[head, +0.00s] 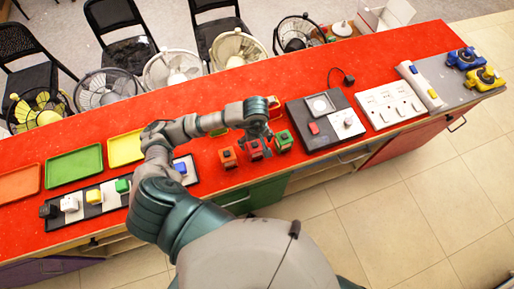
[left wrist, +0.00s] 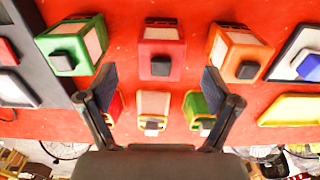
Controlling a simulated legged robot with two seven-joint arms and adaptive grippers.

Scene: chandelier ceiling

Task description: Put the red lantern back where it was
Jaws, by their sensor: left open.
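The red lantern (head: 254,149) stands on the red counter (head: 330,62) between an orange lantern (head: 228,158) and a green lantern (head: 283,141). In the left wrist view the red lantern (left wrist: 161,48) is upper middle, its dark knob towards me, with the green lantern (left wrist: 75,45) left and the orange lantern (left wrist: 240,50) right. My left gripper (head: 258,130) is above and just behind this row. Its fingers (left wrist: 158,76) are open, apart and empty. Contact cannot be told. A second row, red (left wrist: 115,106), orange (left wrist: 153,106) and green (left wrist: 194,106), is partly hidden by my gripper.
Yellow (head: 125,148), green (head: 74,165) and orange (head: 20,182) trays lie at left, behind a strip of coloured blocks (head: 92,199). A grey switch panel (head: 325,118) stands right of the lanterns. Fans and black chairs line the far side.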

